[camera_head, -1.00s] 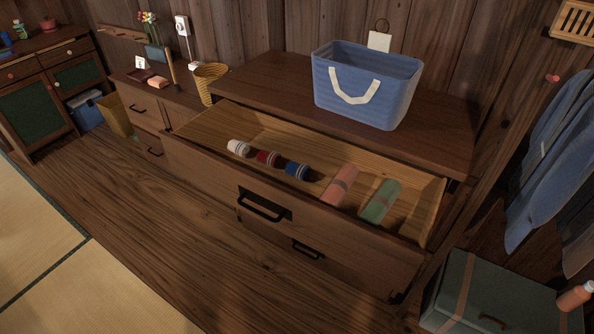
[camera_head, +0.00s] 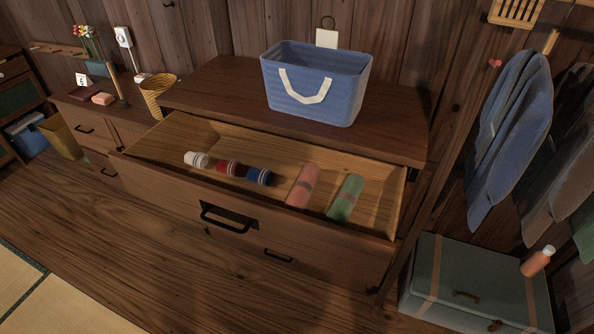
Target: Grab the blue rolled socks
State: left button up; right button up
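The blue rolled socks (camera_head: 259,176) lie in the open top drawer (camera_head: 203,133) of a dark wooden dresser. They have a pale band and sit at the right end of a short row. The red rolled socks (camera_head: 228,168) are just left of them, and the white rolled socks (camera_head: 196,160) are at the row's left end. A pink roll (camera_head: 303,186) lies to the right of the blue socks with a gap between. Neither of my grippers shows in the head view.
A blue basket (camera_head: 316,84) with a white handle stands on the dresser top. A green roll (camera_head: 346,198) lies in the drawer's right part. A green trunk (camera_head: 476,283) with an orange bottle (camera_head: 538,261) on it stands at the lower right. The wooden floor before the dresser is clear.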

aim_at(262, 177)
jog(key=i+j+z, duration=0.25)
jog(key=j, duration=0.2)
jog(key=i+j+z, duration=0.1)
jog(key=j+z, duration=0.15)
jog(key=j, duration=0.15)
jog(key=i+j+z, duration=0.2)
jog(key=j, duration=0.3)
jog(key=j+z, duration=0.25)
jog(key=j, duration=0.25)
